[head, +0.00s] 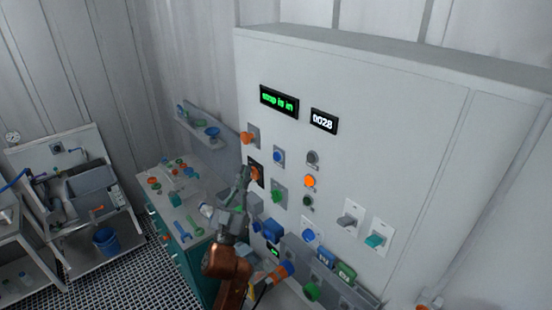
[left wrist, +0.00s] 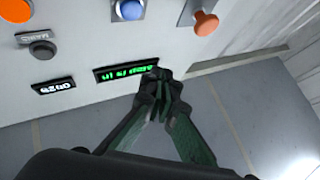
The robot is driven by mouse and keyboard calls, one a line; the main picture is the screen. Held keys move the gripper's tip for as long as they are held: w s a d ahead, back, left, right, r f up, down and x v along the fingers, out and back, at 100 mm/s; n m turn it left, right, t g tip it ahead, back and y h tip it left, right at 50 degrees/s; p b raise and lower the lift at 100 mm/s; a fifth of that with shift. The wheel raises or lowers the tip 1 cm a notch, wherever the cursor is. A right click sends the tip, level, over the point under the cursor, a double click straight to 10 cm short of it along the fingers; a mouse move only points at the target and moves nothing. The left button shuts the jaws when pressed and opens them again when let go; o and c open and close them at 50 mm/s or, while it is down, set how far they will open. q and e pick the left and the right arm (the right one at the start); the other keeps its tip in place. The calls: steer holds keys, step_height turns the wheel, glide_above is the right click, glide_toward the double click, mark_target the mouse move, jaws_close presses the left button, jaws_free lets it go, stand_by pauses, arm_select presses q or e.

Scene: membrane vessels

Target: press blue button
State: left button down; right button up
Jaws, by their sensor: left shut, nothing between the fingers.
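The blue button (head: 278,156) sits on a grey plate on the pale control panel (head: 400,130), below the green-lit display (head: 279,101). In the left wrist view, the blue button (left wrist: 130,9) is at the top edge, partly cut off, and the panel appears upside down. Another round blue control (head: 309,235) is lower on the panel. My left gripper (head: 245,172) is shut and empty, left of and slightly below the upper blue button in the head view. In the left wrist view its fingertips (left wrist: 160,82) overlap the display's edge, apart from the button. My right gripper is out of view.
An orange knob (head: 247,137) is left of the button; a black knob (head: 312,158) and lit orange button (head: 310,181) are right. A green button (head: 277,196) is below. A shelf with blue items (head: 212,133) and a cluttered bench (head: 170,185) stand left.

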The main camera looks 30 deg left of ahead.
mark_target(277, 157)
arm_select(q)
steer(key=w+d+b, duration=0.3)
steer(key=w, duration=0.4)
steer(key=shift+w, duration=0.35)
steer(key=shift+d, duration=0.1)
stand_by(0.7)
steer(key=shift+w+d, duration=0.1)
steer(key=shift+w, duration=0.05)
stand_by(0.3)
steer(key=shift+w+d, duration=0.1)
steer(key=shift+w, duration=0.15)
